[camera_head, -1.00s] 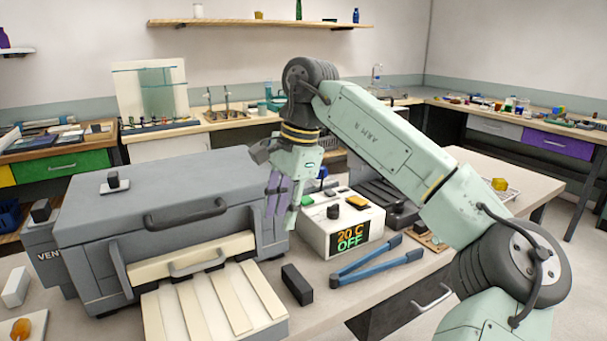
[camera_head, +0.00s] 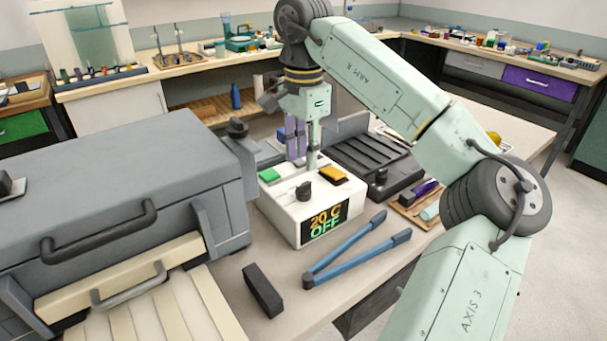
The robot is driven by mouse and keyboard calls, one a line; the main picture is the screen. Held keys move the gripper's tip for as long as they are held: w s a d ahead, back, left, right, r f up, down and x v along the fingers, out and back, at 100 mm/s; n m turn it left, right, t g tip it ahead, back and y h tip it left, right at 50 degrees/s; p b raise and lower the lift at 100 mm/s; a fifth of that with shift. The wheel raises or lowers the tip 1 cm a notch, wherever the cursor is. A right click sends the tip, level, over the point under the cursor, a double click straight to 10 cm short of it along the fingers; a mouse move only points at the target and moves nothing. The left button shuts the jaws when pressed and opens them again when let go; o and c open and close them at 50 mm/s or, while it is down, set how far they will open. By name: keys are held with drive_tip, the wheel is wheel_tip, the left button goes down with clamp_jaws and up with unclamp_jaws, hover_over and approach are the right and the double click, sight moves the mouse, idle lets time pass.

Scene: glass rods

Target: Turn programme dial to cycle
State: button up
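The controller box (camera_head: 280,215) is white and stands on the bench, right of the big grey kiln-like unit. Its dark display (camera_head: 325,222) reads "20 C" and "OFF". A black dial (camera_head: 304,191) sits on its top, between a green button (camera_head: 270,175) and a yellow-orange button (camera_head: 333,174). I take this dial for the programme dial. My gripper (camera_head: 303,158) points down behind the dial, near the box's back edge in the picture. It appears apart from the dial. I see nothing held. Its finger gap is too small and overlapped to judge.
Blue-handled tongs (camera_head: 345,255) and a black block (camera_head: 262,290) lie in front of the box. The grey unit (camera_head: 120,190) with its handles stands close on the left. A dark ribbed tray (camera_head: 370,155) lies to the right. The bench front is partly clear.

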sight(304, 184)
drive_tip(key=shift+f+p, duration=0.45)
drive_tip(key=shift+f, duration=2.75)
drive_tip(key=shift+c, duration=0.5)
clamp_jaws()
